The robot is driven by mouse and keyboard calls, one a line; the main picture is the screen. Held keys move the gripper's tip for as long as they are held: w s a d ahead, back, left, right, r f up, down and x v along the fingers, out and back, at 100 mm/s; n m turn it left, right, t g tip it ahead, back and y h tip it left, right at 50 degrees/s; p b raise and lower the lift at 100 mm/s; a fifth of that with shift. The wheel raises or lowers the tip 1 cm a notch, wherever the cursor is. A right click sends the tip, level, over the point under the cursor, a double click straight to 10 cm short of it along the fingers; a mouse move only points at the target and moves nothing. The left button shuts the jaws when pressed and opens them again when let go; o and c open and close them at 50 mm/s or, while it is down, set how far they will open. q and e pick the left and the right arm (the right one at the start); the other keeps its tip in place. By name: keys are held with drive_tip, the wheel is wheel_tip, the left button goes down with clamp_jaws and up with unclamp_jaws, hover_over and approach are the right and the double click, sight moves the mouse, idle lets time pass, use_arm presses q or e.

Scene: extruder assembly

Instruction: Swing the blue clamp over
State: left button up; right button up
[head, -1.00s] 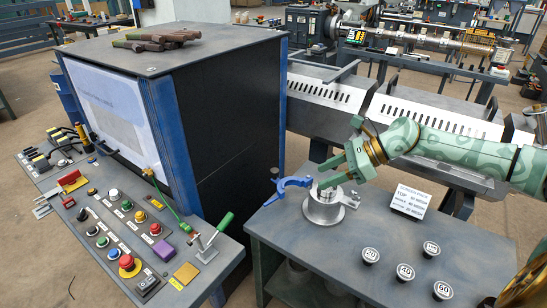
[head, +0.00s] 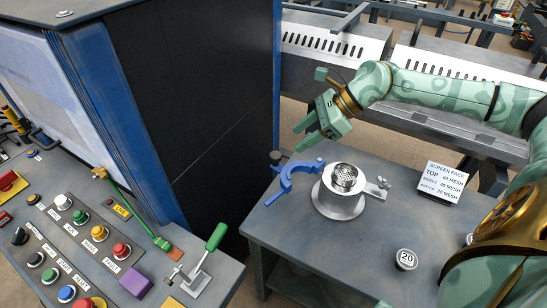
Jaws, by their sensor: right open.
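The blue clamp (head: 292,180) is a curved, hook-like arm at the left side of the metal cylinder (head: 342,191), swung out to the left. It is apart from the cylinder's top. The cylinder stands upright on a flanged base on the grey table, with a perforated metal disc (head: 345,176) in its top and a small lug (head: 379,188) at its right. My left gripper is not in view.
The sign card (head: 446,179) stands at the right of the table (head: 300,240). A cap marked 20 (head: 406,259) lies in front. My arm covers the table's right side. The control panel with a green-handled lever (head: 216,237) is at the left, beside the dark cabinet (head: 200,100).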

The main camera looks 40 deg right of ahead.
sight(276, 154)
drive_tip(key=b+x, duration=0.3)
drive_tip(key=x, duration=0.4)
drive_tip(key=shift+w+a+f, duration=0.15)
drive_tip(key=shift+a+f, duration=0.1)
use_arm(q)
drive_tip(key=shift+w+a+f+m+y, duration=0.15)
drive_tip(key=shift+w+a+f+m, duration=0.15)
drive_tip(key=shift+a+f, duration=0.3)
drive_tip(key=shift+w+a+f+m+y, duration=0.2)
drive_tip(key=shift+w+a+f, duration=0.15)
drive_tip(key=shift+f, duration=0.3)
use_arm(e)
clamp_jaws()
